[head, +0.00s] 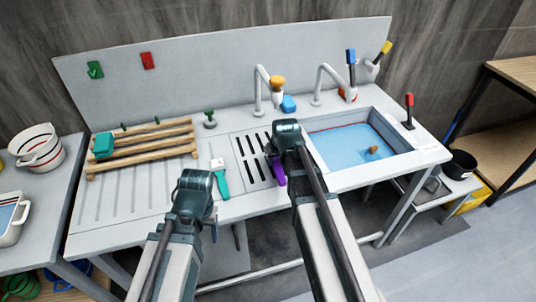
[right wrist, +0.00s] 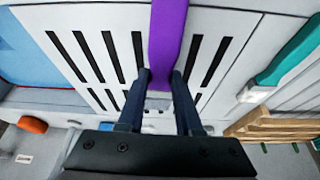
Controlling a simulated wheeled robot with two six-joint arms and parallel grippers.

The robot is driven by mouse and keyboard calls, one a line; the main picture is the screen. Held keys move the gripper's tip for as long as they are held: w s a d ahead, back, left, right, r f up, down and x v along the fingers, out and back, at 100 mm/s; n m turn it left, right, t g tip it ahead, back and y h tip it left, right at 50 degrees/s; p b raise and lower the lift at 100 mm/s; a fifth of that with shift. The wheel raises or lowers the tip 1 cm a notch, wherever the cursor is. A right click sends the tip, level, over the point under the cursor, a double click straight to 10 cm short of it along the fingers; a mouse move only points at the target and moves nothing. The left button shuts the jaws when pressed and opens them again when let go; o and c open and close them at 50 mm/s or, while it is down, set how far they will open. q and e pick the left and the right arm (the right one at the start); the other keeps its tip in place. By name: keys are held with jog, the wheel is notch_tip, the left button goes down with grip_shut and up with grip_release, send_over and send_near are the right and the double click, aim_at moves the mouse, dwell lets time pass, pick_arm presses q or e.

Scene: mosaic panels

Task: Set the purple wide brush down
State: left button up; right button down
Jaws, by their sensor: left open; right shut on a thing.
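The purple wide brush (head: 279,176) is held in my right gripper (head: 276,158), over the slotted drain panel (head: 241,148) left of the sink. In the right wrist view, its purple handle (right wrist: 167,40) lies between the two dark fingers (right wrist: 160,82), with the slots (right wrist: 73,58) behind it. The brush's head is not clearly visible, and I cannot tell whether the brush touches the panel. My left gripper (head: 196,188) is open and appears empty, near the counter's front edge; its fingertips are mostly hidden.
A teal brush (head: 221,180) lies just left of the slotted panel. A wooden rack (head: 150,146) with a teal item (head: 103,145) stands further left. The water-filled sink (head: 340,147) is on the right, with taps (head: 262,88) behind. The grooved drainboard (head: 125,195) has free room.

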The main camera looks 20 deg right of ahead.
jog(key=s+d, duration=0.1)
jog(key=s, duration=0.2)
jog(key=s+d, duration=0.2)
jog(key=s, duration=0.2)
jog(key=s+d+r+p, duration=0.1)
jog(key=s+d, duration=0.1)
jog(key=s, duration=0.1)
jog(key=shift+s+d, duration=0.15)
